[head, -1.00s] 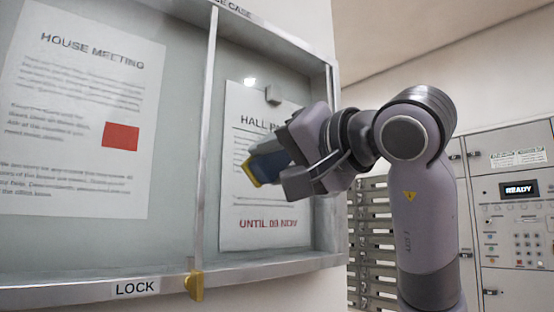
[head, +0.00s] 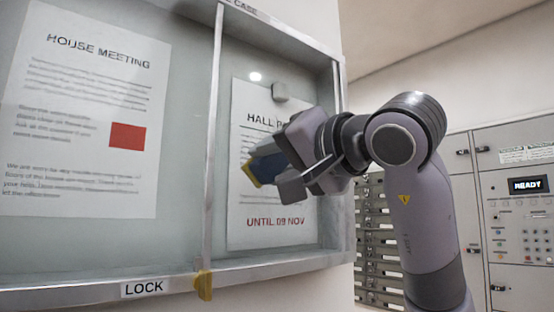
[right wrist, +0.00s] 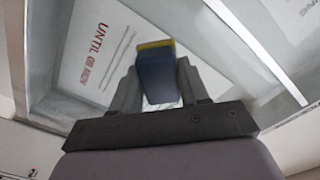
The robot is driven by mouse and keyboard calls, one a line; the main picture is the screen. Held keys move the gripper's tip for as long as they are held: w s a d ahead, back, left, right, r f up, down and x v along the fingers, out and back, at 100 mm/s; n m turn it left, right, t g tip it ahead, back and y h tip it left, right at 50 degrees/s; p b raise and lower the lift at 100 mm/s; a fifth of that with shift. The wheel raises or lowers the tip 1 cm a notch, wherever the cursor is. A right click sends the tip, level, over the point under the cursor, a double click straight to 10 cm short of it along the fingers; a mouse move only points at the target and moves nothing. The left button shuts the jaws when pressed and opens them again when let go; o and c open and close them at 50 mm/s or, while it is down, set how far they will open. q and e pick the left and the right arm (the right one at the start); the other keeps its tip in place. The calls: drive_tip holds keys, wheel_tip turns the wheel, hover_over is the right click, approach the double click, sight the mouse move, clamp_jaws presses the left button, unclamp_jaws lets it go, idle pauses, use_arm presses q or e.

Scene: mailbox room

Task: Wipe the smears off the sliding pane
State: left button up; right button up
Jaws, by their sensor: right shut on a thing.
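My right gripper (head: 285,170) is shut on a dark blue block with a yellow edge (head: 265,165), held in front of the right-hand notice. The block also shows between the fingers in the right wrist view (right wrist: 157,78). I cannot tell whether it touches anything. The glazed notice case (head: 100,285) has a vertical metal bar (head: 213,150) between its left and right parts. The pane (head: 190,130) on the left covers the HOUSE MEETING notice; some print there looks blurred, but I cannot make out clear smears. My left gripper is not in view.
A yellow latch (head: 203,285) sits on the lower frame beside the LOCK label (head: 144,288). Mail slots (head: 375,250) and a panel reading READY (head: 528,185) stand behind my right arm.

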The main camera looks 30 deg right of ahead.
drive_tip(key=shift+d+p, duration=0.6)
drive_tip(key=shift+d, duration=3.2)
drive_tip(key=a+p, duration=0.1)
drive_tip(key=a+r+p, duration=0.1)
drive_tip(key=a, duration=0.1)
drive_tip(key=a+p, duration=0.1)
drive_tip(key=shift+w+a+r+p, duration=0.15)
drive_tip(key=shift+r+p, duration=0.15)
drive_tip(key=shift+a+r+p, duration=0.1)
drive_tip(key=shift+a+p, duration=0.55)
drive_tip(key=shift+a, duration=1.1)
